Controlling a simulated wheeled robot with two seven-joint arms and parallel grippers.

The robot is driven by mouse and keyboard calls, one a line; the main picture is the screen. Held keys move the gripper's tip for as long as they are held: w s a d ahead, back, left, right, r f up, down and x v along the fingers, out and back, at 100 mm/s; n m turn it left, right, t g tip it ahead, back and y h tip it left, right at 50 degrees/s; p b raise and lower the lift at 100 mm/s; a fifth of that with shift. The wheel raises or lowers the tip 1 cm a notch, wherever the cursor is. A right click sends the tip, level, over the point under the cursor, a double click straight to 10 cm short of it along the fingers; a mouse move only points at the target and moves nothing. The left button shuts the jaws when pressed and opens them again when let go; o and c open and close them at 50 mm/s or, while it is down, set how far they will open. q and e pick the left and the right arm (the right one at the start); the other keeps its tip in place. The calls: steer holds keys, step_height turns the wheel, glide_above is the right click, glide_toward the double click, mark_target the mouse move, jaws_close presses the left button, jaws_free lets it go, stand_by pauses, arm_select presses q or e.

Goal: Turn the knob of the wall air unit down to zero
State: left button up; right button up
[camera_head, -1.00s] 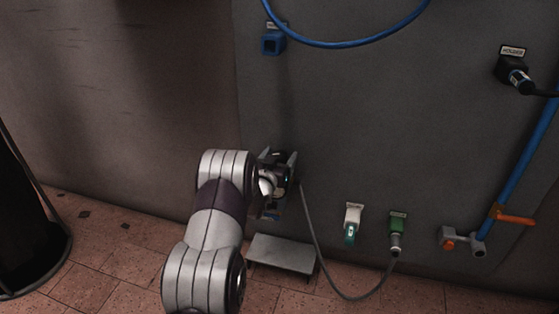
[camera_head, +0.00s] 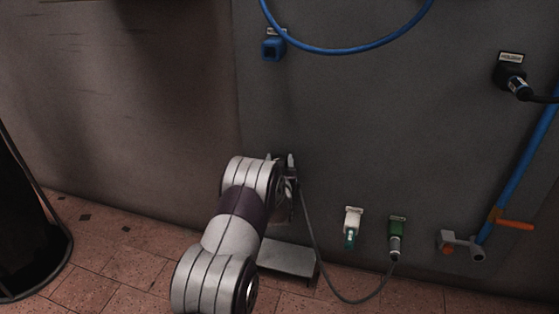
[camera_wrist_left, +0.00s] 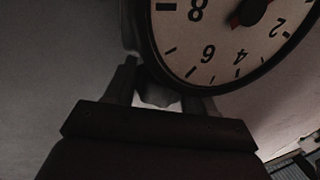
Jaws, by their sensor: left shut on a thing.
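A round white dial (camera_wrist_left: 225,55) with black numbers 8, 6, 4 and 2 fills the top right of the left wrist view, cut off by the frame's upper edge. A red pointer (camera_wrist_left: 236,18) shows near its middle; I cannot tell its exact reading. My left gripper (camera_wrist_left: 160,88) has its two fingers just below the dial's rim, shut on a small grey knob (camera_wrist_left: 158,95) between them. In the head view the left gripper (camera_head: 286,172) is at the wall, mostly hidden behind my own arm, which also hides the air unit and knob. My right gripper does not show.
A grey step-like block (camera_head: 287,259) sits low by the wall. A grey cable (camera_head: 316,243) hangs from beside the gripper to a green socket (camera_head: 397,227).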

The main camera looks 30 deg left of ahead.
arm_select(q)
steer(key=n+g+y+p, duration=0.1)
steer(key=n+y, duration=0.1)
steer(key=n+g+y, duration=0.1)
steer(key=g+y, duration=0.1)
steer(key=shift+d+n+g+y+p, duration=0.15)
steer(key=shift+n+g+y+p, duration=0.15)
steer(key=shift+n+y+p, duration=0.1)
steer(key=n+g+y, duration=0.2)
steer(key=g, duration=0.1)
steer(key=shift+f+n, duration=0.1)
steer(key=shift+n, duration=0.2)
steer(key=n+g+y, duration=0.1)
steer(key=n+g, duration=0.1)
steer(key=g, duration=0.1)
steer(key=shift+f+y, duration=0.1)
steer(key=shift+y, duration=0.3)
steer(key=shift+n+g+y+b, duration=0.3)
steer(key=shift+n+g+b, duration=0.35)
steer(key=shift+g, duration=0.45)
steer(key=shift+n+g, duration=0.25)
steer(key=shift+g, duration=0.05)
steer(key=o, duration=0.9)
steer(key=shift+r, duration=0.2)
steer(key=shift+o, duration=0.2)
